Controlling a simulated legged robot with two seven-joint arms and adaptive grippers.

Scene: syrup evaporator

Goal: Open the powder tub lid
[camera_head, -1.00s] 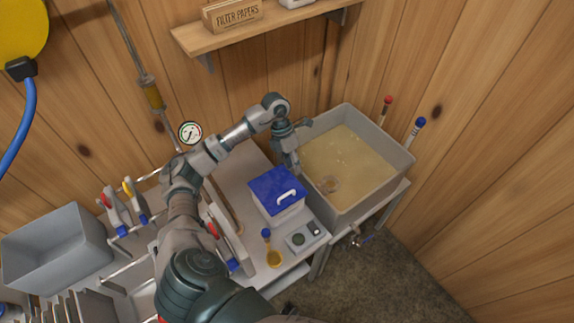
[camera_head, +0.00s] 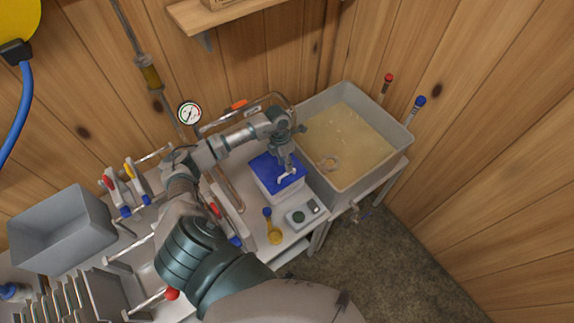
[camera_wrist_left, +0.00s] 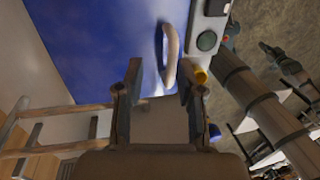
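The powder tub (camera_head: 284,192) is a white box with a blue lid (camera_head: 265,172) and a white handle (camera_head: 287,176) on top. It stands on the bench beside the big vat, and its lid sits on it. My left gripper (camera_head: 284,163) is above the lid by the handle. In the left wrist view the gripper (camera_wrist_left: 158,85) is open, its two fingers apart. The white handle (camera_wrist_left: 171,55) lies just beyond the fingertips, towards the right finger, against the blue lid (camera_wrist_left: 100,45). I cannot tell whether a finger touches it. My right gripper is not in view.
The vat (camera_head: 350,185) of tan liquid stands right of the tub. A yellow scoop with a blue end (camera_head: 274,236) and a small grey device (camera_head: 303,215) lie in front. A pressure gauge (camera_head: 189,113) is behind my arm. A grey bin (camera_head: 62,230) is at left.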

